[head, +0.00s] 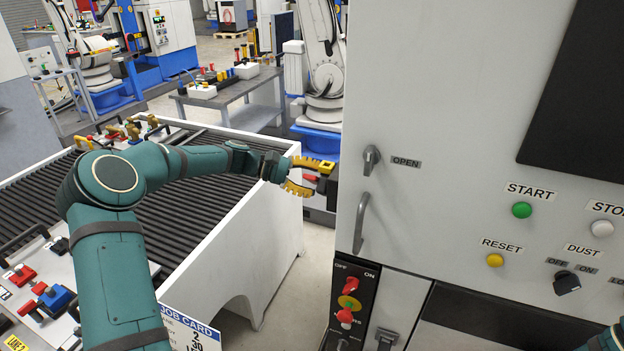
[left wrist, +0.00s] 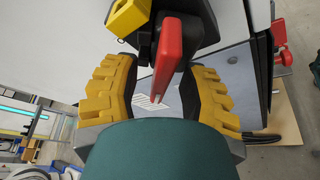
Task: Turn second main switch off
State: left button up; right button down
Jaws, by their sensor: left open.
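My left gripper (head: 318,180) is at the left edge of the large grey machine cabinet. Its two yellow fingers are apart. In the left wrist view the open left gripper (left wrist: 160,82) has one finger on each side of a red lever (left wrist: 168,55). I see gaps beside the lever, and the fingers do not clamp it. The lever sits on a black body (left wrist: 190,18) with a yellow block beside it. In the head view the red lever (head: 310,178) shows between the fingers, partly hidden. Whether this is the second main switch cannot be read. My right gripper is out of view.
The cabinet front (head: 450,120) has a handle (head: 361,222) and labelled buttons. A black panel (head: 350,310) marked OFF and ON carries red knobs. A white-walled roller conveyor (head: 255,235) stands below my left arm. Bare floor lies between conveyor and cabinet.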

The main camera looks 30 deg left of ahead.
pick_arm(q)
jog(key=shift+d, duration=0.1)
grip_shut()
dwell(0.3)
jog(key=shift+f+m+b, duration=0.2)
jog(key=shift+m+b, duration=0.2)
jog(key=shift+b, duration=0.5)
jog(key=m+t+h+b, duration=0.1)
jog(key=m+b, duration=0.1)
jog(key=b, duration=0.3)
jog(key=m+t+b, duration=0.1)
jog(key=m+b, duration=0.2)
jog(key=b, duration=0.2)
jog(key=shift+t+h, duration=0.3)
jog(key=shift+h, duration=0.1)
jog(key=shift+r+m+b, duration=0.3)
jog(key=shift+m+b, duration=0.5)
jog(key=shift+b, duration=0.25)
